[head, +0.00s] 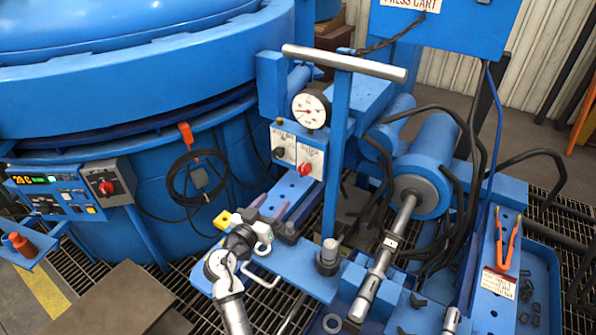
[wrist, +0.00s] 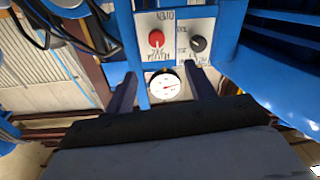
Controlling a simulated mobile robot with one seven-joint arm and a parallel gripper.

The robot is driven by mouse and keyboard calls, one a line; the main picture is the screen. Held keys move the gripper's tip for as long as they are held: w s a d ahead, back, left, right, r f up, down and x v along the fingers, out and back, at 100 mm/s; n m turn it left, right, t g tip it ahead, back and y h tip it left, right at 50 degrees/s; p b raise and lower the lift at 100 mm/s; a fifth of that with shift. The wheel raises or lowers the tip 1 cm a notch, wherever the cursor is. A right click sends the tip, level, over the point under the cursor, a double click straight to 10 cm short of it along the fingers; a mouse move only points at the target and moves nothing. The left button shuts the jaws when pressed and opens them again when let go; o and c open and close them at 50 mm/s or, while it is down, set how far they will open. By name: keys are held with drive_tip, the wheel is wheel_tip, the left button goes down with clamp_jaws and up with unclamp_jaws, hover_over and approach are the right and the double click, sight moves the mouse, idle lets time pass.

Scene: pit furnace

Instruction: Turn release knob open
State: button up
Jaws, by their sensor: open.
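A control panel (head: 298,150) on the blue press cart carries a black knob (head: 278,153) on the left and a red knob (head: 305,168) on the right. In the wrist view, which is upside down, the red knob (wrist: 156,38) and black knob (wrist: 198,44) lie beyond my fingertips. The word OPEN shows upside down by the red knob; other lettering is too small to read surely. My gripper (head: 268,212) is open and empty, below and in front of the panel, apart from both knobs. Its two dark fingers (wrist: 163,84) point toward the panel.
A round gauge (head: 310,110) sits above the panel. A T-handle post (head: 339,140) stands just right of it. A large blue furnace (head: 100,125) fills the left. A cylinder with hoses (head: 420,165) is at right. A blue shelf (head: 300,262) lies below my gripper.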

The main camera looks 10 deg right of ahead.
sight(302, 172)
drive_tip(key=p+x, duration=0.1)
drive_tip(key=x, duration=0.3)
drive_tip(key=p+x, duration=0.1)
drive_tip(key=x, duration=0.3)
drive_tip(key=p+x, duration=0.1)
drive_tip(key=x, duration=0.3)
drive_tip(key=shift+d+p, duration=0.4)
drive_tip(key=shift+d, duration=0.1)
drive_tip(key=shift+w+d+f, duration=0.15)
drive_tip(key=shift+w+d, duration=0.3)
drive_tip(key=shift+w, duration=0.05)
drive_tip(key=shift+c, duration=0.3)
drive_tip(key=c, duration=0.9)
